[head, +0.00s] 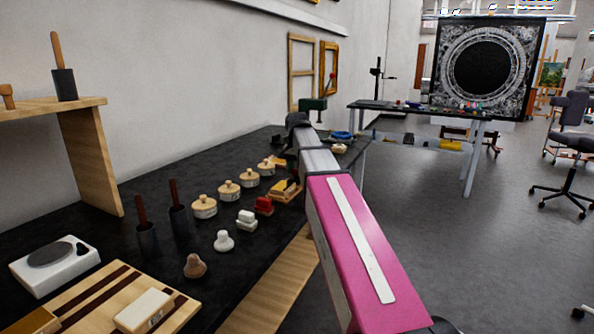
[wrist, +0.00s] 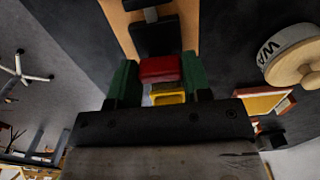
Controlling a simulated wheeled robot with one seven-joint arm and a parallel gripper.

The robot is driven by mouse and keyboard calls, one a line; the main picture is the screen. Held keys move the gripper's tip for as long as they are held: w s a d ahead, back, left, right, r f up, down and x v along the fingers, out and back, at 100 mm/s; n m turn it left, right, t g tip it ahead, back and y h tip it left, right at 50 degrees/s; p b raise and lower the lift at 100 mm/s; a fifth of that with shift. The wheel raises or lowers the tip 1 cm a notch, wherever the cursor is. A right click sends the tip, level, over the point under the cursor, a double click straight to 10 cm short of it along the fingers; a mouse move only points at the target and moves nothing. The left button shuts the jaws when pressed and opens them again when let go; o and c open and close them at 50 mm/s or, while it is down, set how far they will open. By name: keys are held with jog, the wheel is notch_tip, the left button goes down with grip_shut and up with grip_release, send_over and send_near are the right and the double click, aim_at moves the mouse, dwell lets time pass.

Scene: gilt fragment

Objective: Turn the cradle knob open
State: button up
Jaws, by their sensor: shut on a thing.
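In the wrist view my gripper (wrist: 160,82) has two green fingers, one on each side of a red piece (wrist: 160,68). It is shut on this piece, and I cannot tell whether that is the cradle knob. A yellow part (wrist: 168,98) shows just below the red piece, between the fingers. In the head view my pink and grey arm reaches away over the dark bench, and the fingers cannot be made out there. No cradle can be clearly picked out in either view.
The dark bench (head: 120,250) holds several wax pots (head: 204,206), a red block (head: 264,205) and a white scale (head: 54,260). A pot (wrist: 292,55) shows at the right in the wrist view. A table (head: 430,110) stands behind. Open floor (head: 450,220) lies to the right.

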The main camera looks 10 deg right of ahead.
jog(key=o, duration=0.9)
jog(key=shift+r, duration=0.1)
notch_tip(320, 180, up, 9)
jog(key=shift+r, duration=0.85)
